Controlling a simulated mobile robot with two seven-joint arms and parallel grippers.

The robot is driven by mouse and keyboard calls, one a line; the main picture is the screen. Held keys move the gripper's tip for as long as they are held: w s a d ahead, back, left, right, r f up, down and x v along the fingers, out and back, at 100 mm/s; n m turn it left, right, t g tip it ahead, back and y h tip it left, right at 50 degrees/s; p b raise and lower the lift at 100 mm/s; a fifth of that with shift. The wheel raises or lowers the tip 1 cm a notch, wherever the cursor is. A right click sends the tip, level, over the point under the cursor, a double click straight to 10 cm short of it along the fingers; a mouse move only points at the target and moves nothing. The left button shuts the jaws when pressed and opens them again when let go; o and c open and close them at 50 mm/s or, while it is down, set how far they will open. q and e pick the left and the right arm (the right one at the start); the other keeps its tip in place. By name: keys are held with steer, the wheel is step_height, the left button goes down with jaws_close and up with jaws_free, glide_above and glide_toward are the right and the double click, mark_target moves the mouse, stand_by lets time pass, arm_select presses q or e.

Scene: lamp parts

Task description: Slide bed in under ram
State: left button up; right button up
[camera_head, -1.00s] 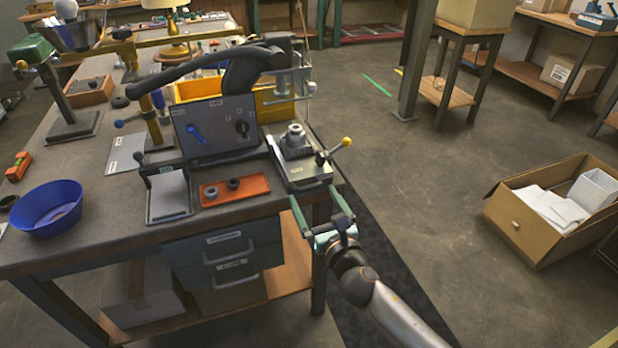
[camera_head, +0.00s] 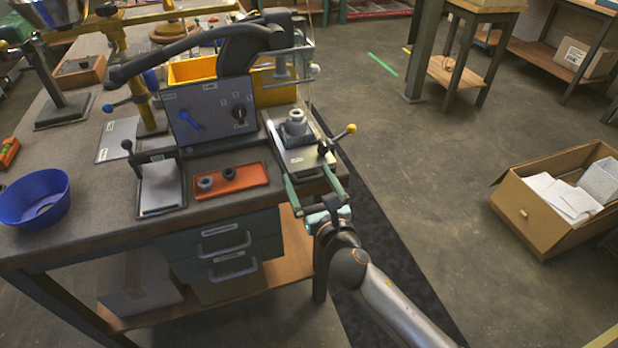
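The bed (camera_head: 306,158) is a pale metal plate on a rail at the bench's right front corner. It carries a grey round fixture (camera_head: 296,124) and has a lever with a yellow knob (camera_head: 351,129). The black-armed press (camera_head: 225,48) stands behind it. Its ram (camera_head: 281,66) appears behind and above the fixture, so the bed sits forward of it. My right gripper (camera_head: 306,172) is open, its two green fingers apart at the bed's front end. I cannot tell whether they touch it. My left gripper is not in view.
A control panel (camera_head: 212,115) stands left of the bed. An orange tray (camera_head: 242,183) holds small dark rings. A small plate stand (camera_head: 161,188) and a blue bowl (camera_head: 36,200) are further left. A yellow bin (camera_head: 192,72) is behind. Open floor lies right, with a cardboard box (camera_head: 545,215).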

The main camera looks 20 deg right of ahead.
steer(key=shift+a, duration=0.1)
jaws_close()
stand_by(0.5)
